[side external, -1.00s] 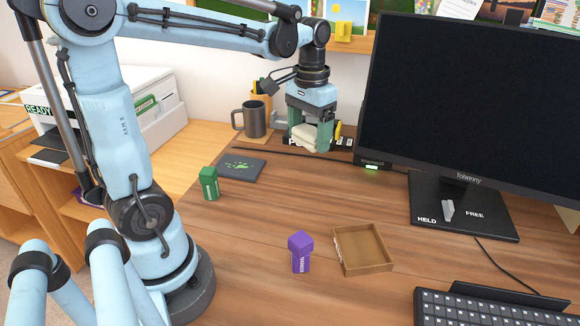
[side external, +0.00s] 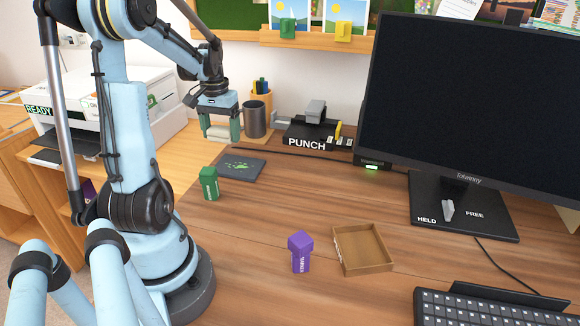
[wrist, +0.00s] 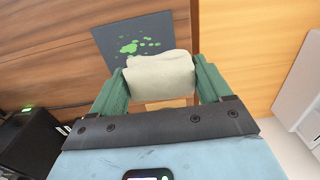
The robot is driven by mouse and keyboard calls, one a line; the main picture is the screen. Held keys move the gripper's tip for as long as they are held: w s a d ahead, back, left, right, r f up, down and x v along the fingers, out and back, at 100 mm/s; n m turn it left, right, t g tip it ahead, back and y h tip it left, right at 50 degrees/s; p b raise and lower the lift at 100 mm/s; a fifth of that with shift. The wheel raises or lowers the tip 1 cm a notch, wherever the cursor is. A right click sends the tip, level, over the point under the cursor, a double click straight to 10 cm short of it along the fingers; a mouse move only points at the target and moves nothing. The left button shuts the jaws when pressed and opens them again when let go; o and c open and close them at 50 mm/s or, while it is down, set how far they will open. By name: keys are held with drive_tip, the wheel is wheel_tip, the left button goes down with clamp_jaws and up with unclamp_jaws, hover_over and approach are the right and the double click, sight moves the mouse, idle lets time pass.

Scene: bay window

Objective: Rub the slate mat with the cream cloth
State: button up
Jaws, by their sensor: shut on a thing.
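The slate mat (side external: 240,167) lies flat on the desk, dark grey with green splotches on it. It also shows in the wrist view (wrist: 104,38), beyond the cloth. The cream cloth (wrist: 160,75) is a folded wad between my gripper's two green fingers. In the side view the cloth (side external: 218,133) is partly hidden by a finger. My gripper (side external: 220,130) is shut on the cloth and holds it in the air, behind and a little left of the mat. The cloth appears apart from the mat.
A dark mug (side external: 255,119) stands close right of my gripper, with a black punch (side external: 310,134) beyond. A green marker block (side external: 209,183) stands near the mat's front left. A purple block (side external: 300,251) and a wooden tray (side external: 362,249) are farther forward. The middle desk is clear.

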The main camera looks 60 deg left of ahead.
sight(225, 163)
drive_tip(key=shift+f, duration=2.9)
drive_tip(key=shift+w+d+f, duration=0.1)
drive_tip(key=shift+f, duration=0.75)
drive_tip(key=shift+w+d+r, duration=0.2)
drive_tip(key=shift+w+d, duration=1.2)
drive_tip(key=shift+c, duration=0.5)
drive_tip(key=shift+w+d+f, duration=0.2)
drive_tip(key=shift+w+d, duration=0.05)
drive_tip(key=shift+w, duration=0.05)
drive_tip(key=shift+w+d, duration=0.9)
drive_tip(key=shift+d, duration=0.05)
drive_tip(key=shift+s+a+r, duration=0.2)
drive_tip(key=shift+s+a, duration=0.2)
drive_tip(key=shift+s+a+f, duration=0.15)
drive_tip(key=shift+s+a, duration=1.45)
drive_tip(key=shift+a, duration=0.05)
drive_tip(key=shift+s+a+r, duration=0.2)
drive_tip(key=shift+s+a, duration=0.5)
drive_tip(key=shift+s, duration=0.05)
drive_tip(key=shift+d+r, duration=0.1)
drive_tip(key=shift+r, duration=3.65)
drive_tip(key=shift+w, duration=0.1)
